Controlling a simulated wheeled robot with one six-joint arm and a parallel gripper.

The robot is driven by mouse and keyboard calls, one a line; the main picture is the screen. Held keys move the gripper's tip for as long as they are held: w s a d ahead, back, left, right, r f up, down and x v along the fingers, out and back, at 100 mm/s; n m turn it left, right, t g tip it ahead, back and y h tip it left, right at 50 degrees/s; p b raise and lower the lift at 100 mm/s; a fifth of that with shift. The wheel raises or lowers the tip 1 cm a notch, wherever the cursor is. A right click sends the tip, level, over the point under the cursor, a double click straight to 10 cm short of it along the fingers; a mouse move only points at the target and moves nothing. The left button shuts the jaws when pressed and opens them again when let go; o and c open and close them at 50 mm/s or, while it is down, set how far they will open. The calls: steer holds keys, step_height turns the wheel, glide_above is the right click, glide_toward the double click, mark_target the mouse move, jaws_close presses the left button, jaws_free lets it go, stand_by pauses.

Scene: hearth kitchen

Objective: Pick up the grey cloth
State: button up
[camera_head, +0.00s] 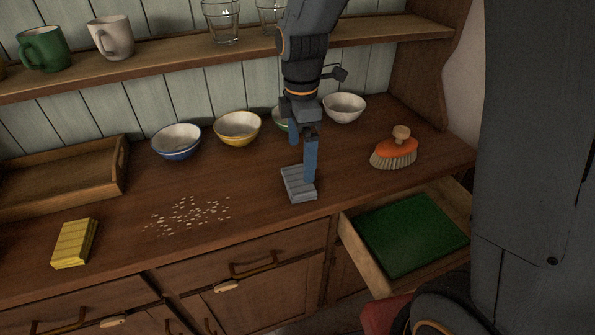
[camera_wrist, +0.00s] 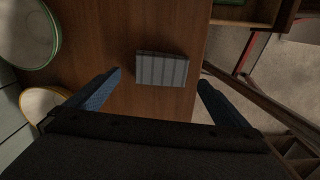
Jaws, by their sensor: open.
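The grey cloth (camera_head: 297,186) is a small, folded, striped block lying on the wooden counter near its front edge. It also shows in the wrist view (camera_wrist: 162,69), just beyond and between my fingertips. My gripper (camera_head: 303,172) points down over the cloth with its two blue fingers apart. In the wrist view my gripper (camera_wrist: 160,79) is open, with one finger to each side of the cloth and nothing held. In the head view one finger partly covers the cloth. I cannot tell the exact height of the fingertips above the counter.
Several bowls, among them a white one (camera_head: 344,107) and a yellow one (camera_head: 237,128), stand behind my gripper. A brush (camera_head: 395,151) is to the right. An open drawer with a green bottom (camera_head: 412,235) juts out in front. Crumbs (camera_head: 188,215) and a yellow block (camera_head: 75,243) lie left.

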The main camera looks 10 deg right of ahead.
mark_target(299, 178)
steer(key=shift+s+a+f+p, duration=0.15)
steer(key=shift+f+p, duration=0.35)
steer(key=shift+f, duration=1.35)
steer(key=shift+a+f+p, duration=0.15)
steer(key=shift+f+p, duration=0.35)
steer(key=shift+f, duration=1.35)
steer(key=c, duration=0.8)
